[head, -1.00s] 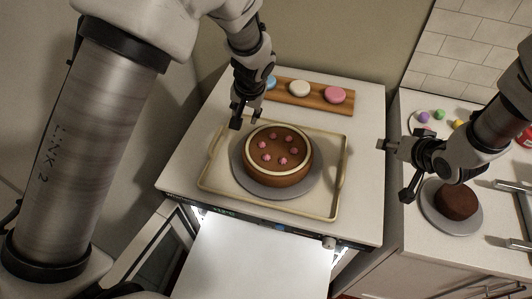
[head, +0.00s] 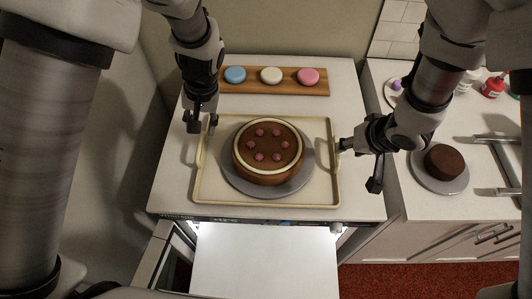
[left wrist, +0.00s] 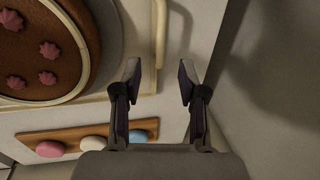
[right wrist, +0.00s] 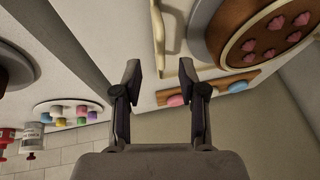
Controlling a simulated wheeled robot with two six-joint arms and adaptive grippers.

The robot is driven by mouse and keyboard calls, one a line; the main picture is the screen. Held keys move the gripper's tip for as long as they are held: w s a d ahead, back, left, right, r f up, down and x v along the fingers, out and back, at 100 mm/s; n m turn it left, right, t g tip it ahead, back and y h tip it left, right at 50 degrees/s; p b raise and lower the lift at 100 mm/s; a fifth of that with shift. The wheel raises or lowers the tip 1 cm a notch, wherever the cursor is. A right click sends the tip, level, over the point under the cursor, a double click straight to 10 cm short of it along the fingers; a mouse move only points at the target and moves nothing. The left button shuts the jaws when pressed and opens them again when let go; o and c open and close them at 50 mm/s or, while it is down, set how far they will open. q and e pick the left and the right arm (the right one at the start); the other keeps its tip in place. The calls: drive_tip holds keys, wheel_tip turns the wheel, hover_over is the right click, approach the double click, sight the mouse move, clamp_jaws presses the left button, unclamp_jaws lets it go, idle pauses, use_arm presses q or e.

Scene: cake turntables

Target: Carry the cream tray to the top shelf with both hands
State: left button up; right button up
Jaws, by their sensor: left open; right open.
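The cream tray (head: 325,197) lies flat on a white worktop, with a handle at its left and right ends. On it, a grey round board (head: 305,172) bears a chocolate cake (head: 268,150) with a pale ring and pink rosettes. My left gripper (head: 201,124) is open at the left handle. In the left wrist view that handle (left wrist: 160,28) lies just ahead of the open fingers (left wrist: 159,72). My right gripper (head: 358,165) is open just right of the tray. In the right wrist view the right handle (right wrist: 158,35) lies ahead of its open fingers (right wrist: 166,77). I cannot make out the top shelf.
A wooden board (head: 290,89) with blue, white and pink rounds stands behind the tray. At the right, a counter holds a small dark cake (head: 444,161) on a grey disc (head: 455,187), and bottles (head: 493,87). A bright white panel (head: 265,260) juts out below the worktop.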

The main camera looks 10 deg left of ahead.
sight(201, 141)
use_arm(q)
drive_tip(key=f, duration=0.2)
drive_tip(key=a+f, duration=0.1)
drive_tip(key=f, duration=0.4)
drive_tip(key=shift+w+a+f, duration=0.1)
drive_tip(key=shift+w+a, duration=0.1)
drive_tip(key=shift+a, duration=0.2)
use_arm(e)
drive_tip(key=x, duration=0.7)
drive_tip(key=shift+w+a+f, duration=0.15)
drive_tip(key=shift+w+a, duration=0.05)
use_arm(q)
drive_tip(key=shift+s+d+f, duration=0.15)
drive_tip(key=shift+s+d, duration=0.05)
drive_tip(key=shift+s, duration=0.1)
use_arm(e)
drive_tip(key=shift+s+d+f, duration=0.15)
drive_tip(key=shift+d+f, duration=0.05)
drive_tip(key=shift+f, duration=0.05)
use_arm(q)
drive_tip(key=shift+a+f, duration=0.1)
use_arm(e)
drive_tip(key=shift+a, duration=0.1)
